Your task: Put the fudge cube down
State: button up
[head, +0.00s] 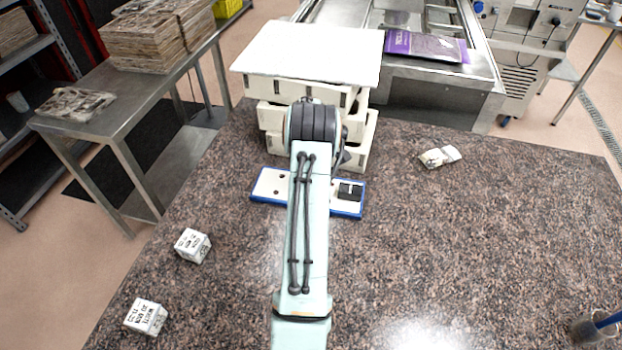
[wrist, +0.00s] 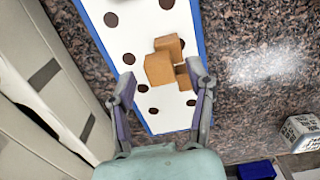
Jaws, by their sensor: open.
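In the wrist view several light brown fudge cubes (wrist: 160,69) sit close together over a white board (wrist: 122,52) with blue edges and dark round spots. The largest-looking cube is nearest my gripper (wrist: 164,88); I cannot tell whether it rests on the others or beside them. My gripper is open, with one finger on each side of the cubes' near end and clear gaps to both. In the head view the board (head: 268,184) lies on the speckled counter below the tray stack. My arm covers its middle and hides the gripper and the cubes.
Stacked cream trays (head: 362,140) stand close behind the board and rise on the left in the wrist view. Two printed white blocks (head: 193,245) (head: 145,316) lie at left, a crumpled white item (head: 439,157) at right. The counter's right side (head: 480,230) is mostly clear.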

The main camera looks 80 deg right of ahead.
notch_tip(320, 180, up, 11)
jog(key=w+a+r, duration=0.5)
jog(key=w+a, duration=0.3)
jog(key=a, duration=0.4)
jog(key=w+a+r, duration=0.5)
jog(key=w+a, duration=0.2)
jog(key=a, duration=0.5)
jog(key=s+a+r+n, duration=0.1)
jog(key=s+a, duration=0.2)
jog(key=a, duration=1.2)
jog(key=s+a+f, duration=0.2)
jog(key=s+a, duration=0.7)
jog(key=a, duration=0.1)
jog(key=shift+s+f+y, duration=0.25)
jog(key=shift+f+y, duration=0.1)
jog(key=shift+y, duration=0.05)
